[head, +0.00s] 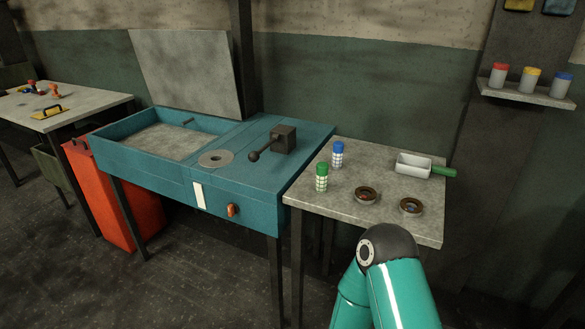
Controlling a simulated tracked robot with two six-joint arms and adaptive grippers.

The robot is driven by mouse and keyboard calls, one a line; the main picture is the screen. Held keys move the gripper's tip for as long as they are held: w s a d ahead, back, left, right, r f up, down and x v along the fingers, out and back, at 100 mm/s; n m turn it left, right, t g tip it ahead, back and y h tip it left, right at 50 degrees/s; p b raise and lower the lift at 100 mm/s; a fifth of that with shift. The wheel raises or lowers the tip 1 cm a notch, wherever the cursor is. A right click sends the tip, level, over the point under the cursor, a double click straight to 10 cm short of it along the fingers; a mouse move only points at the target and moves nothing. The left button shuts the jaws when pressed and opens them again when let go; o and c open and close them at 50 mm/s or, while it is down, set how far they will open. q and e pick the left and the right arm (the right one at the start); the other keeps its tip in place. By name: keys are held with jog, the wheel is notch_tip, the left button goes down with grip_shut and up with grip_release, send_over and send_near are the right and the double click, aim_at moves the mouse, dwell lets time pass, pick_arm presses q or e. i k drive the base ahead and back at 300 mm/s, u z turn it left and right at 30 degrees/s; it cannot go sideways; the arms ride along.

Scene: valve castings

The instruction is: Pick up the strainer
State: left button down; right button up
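Two upright cylinders with a white grid body stand on the small grey table (300,195) at the right. One has a green top and base (321,178), near the table's left front; the other has a blue top (338,155), just behind it. They look like mesh strainers, but I cannot tell for sure. A pale metal scoop-like box with a green handle (413,167) lies at the table's back right. Neither gripper is in view. Only a teal link and dark joint of my arm show at the lower right, in front of the table.
Two brown rings (367,194) (410,206) lie at the small table's front. A teal bench (235,180) with an open lid (188,75) and black lever (270,145) stands left of it. Red, yellow and blue capped jars stand on a wall shelf (515,95). A red bin (100,200) stands left.

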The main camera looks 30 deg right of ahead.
aim_at(322, 167)
jog(key=z, duration=0.1)
jog(key=i, duration=0.8)
jog(key=z, duration=0.6)
